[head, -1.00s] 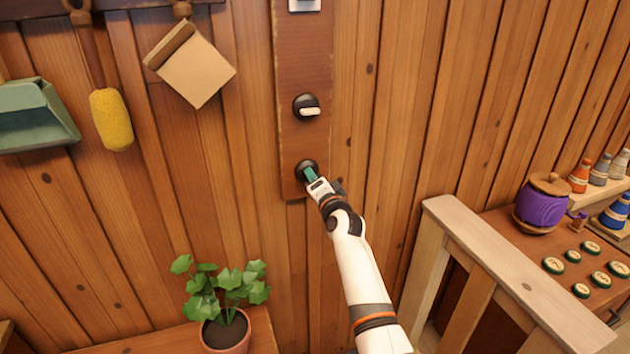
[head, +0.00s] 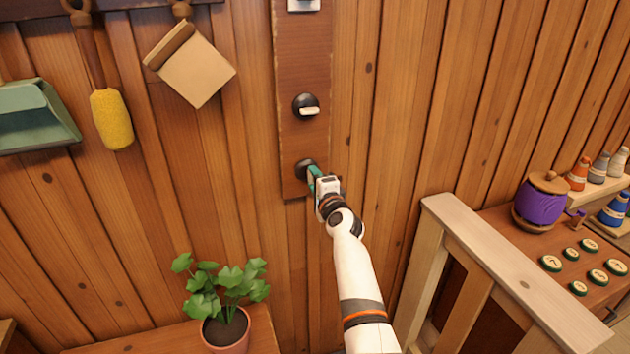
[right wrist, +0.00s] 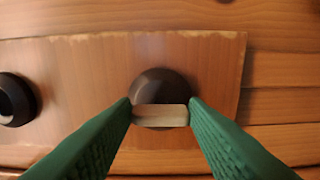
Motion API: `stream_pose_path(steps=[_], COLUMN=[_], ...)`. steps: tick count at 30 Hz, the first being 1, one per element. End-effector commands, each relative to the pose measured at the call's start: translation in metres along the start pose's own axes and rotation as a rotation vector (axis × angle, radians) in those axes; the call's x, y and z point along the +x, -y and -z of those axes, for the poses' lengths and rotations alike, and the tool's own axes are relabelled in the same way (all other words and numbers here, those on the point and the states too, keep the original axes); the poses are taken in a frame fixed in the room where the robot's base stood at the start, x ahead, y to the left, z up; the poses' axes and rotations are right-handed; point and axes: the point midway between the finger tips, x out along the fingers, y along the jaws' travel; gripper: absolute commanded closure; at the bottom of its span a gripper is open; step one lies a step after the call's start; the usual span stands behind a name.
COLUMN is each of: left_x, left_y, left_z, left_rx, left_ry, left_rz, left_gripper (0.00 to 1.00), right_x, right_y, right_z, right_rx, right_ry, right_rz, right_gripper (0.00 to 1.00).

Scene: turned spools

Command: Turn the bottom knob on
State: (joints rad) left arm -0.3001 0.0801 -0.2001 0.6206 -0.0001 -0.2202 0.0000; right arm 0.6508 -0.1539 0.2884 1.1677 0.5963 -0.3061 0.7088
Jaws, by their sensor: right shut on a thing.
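The bottom knob (head: 304,168) is a dark round knob near the lower end of a brown wooden wall panel (head: 303,60). My right gripper (head: 313,172) is at it, its green fingers partly covering it in the head view. In the right wrist view the knob (right wrist: 160,88) has a pale bar (right wrist: 161,116), and the two green fingertips (right wrist: 160,112) are shut on the bar's two ends. Another dark knob (head: 303,104) with a pale, nearly level bar is above it on the panel. My left gripper is not in view.
A potted plant (head: 226,300) stands on a wooden surface below left. A dustpan (head: 38,115), a yellow duster (head: 111,118) and a wooden scoop (head: 196,72) hang at left. A wooden rail (head: 510,270) and a purple pot (head: 541,203) are at right.

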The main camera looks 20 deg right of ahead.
Motion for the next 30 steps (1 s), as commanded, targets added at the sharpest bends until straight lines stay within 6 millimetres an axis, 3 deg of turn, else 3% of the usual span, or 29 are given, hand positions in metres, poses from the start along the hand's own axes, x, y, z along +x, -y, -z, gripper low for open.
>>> stream_pose_path(steps=[10,11,15,25,30], left_x=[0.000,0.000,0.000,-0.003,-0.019], left_y=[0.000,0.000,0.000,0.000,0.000], left_z=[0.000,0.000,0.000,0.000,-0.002], left_rx=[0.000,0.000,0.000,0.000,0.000], left_ry=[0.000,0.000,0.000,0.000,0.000], left_rz=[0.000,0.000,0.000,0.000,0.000], left_gripper=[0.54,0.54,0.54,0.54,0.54], right_x=[0.000,0.000,0.000,-0.003,-0.021], right_y=[0.002,0.002,0.001,0.000,-0.003], right_z=[0.001,0.001,0.000,0.000,0.000], right_rx=[0.008,0.008,0.007,0.005,0.006], right_ry=[-0.001,-0.001,-0.001,0.000,0.000], right_rz=[0.003,0.003,0.002,0.001,0.003], right_gripper=[0.83,0.58,0.38,0.38,0.38])
